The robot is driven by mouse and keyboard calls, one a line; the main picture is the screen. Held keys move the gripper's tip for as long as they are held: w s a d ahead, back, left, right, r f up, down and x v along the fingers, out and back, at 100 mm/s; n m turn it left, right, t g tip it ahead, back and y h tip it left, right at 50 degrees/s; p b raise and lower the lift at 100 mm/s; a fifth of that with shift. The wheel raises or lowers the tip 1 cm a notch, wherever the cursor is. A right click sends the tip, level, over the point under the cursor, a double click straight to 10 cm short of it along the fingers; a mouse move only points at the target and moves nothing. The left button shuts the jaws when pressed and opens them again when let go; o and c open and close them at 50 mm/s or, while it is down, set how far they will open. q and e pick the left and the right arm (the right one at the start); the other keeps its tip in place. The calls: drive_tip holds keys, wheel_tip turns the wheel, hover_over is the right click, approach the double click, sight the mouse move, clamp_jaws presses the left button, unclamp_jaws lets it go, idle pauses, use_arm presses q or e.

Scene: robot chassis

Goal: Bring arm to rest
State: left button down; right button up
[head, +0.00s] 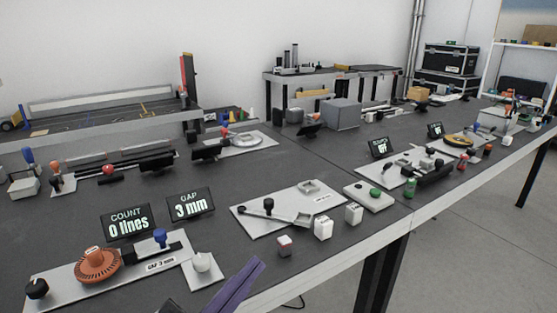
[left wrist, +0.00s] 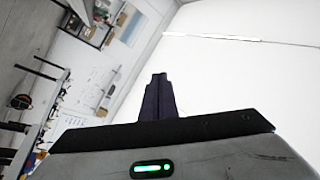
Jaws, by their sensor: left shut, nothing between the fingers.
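My left gripper (head: 256,266) shows at the bottom middle of the head view as dark purple fingers. They are closed together with nothing between them. The fingers appear in front of the near edge of the dark table (head: 120,190); how high they are above it I cannot tell. The left wrist view shows the same shut fingers (left wrist: 158,80) pointing toward a bright white wall and ceiling area. My right gripper is in neither view.
Near the gripper are a white knob on a plate (head: 201,262), an orange dial (head: 97,264) and a small red-topped cube (head: 285,246). A plate with a lever (head: 270,208) lies beyond. Open floor (head: 470,250) is at the right.

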use_arm(q)
drive_tip(key=s+a+f+n+g+y, duration=0.1)
drive_tip(key=a+f+n+y, duration=0.25)
drive_tip(key=f, duration=0.45)
drive_tip(key=s+a+f+n+g+y, duration=0.1)
drive_tip(key=s+a+f+n+y, duration=0.2)
drive_tip(key=f, duration=0.4)
drive_tip(key=a+f+n+g+y, duration=0.1)
drive_tip(key=f+n+y, duration=0.3)
drive_tip(key=f, duration=0.4)
drive_tip(key=s+a+f+n+g+y+p, duration=0.1)
drive_tip(key=s+a+f+n+g+p, duration=0.2)
drive_tip(key=s+f, duration=0.6)
drive_tip(key=s+g, duration=0.2)
drive_tip(key=s, duration=0.1)
drive_tip(key=shift+n, duration=0.35)
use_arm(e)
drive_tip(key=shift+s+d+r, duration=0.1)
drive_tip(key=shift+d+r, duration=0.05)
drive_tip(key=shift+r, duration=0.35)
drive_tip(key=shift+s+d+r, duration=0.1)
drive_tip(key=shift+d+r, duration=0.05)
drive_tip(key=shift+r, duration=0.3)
use_arm(q)
drive_tip(key=shift+a+y, duration=0.1)
drive_tip(key=shift+y, duration=0.15)
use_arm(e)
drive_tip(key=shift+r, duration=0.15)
